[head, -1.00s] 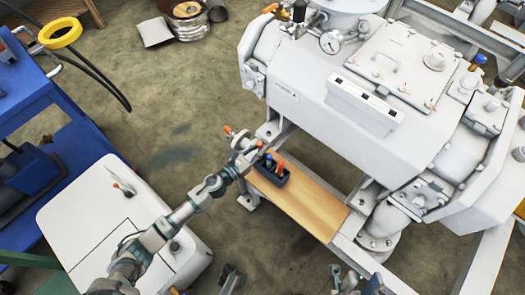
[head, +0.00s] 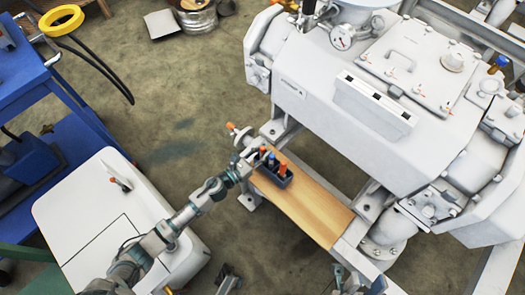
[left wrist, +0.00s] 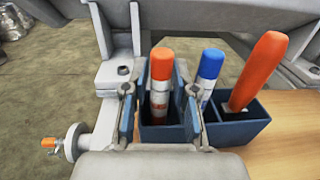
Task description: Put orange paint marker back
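The orange paint marker (left wrist: 161,82), with an orange cap and white body, stands upright in the left compartment of a dark blue holder (left wrist: 240,132). My left gripper (left wrist: 160,100) is open, one finger on each side of the marker, with gaps showing beside it; its lower end is hidden in the holder. In the head view my left gripper (head: 246,155) reaches the left end of the holder (head: 277,180). My right gripper (head: 358,281) shows partly at the bottom edge of the head view, too cut off to judge.
A blue-capped marker (left wrist: 209,72) and a thick orange item (left wrist: 258,72) stand in the holder's other compartments. The holder sits on a wooden board (head: 305,210) beside the large grey vacuum pump (head: 345,105). The board's lower right part is clear.

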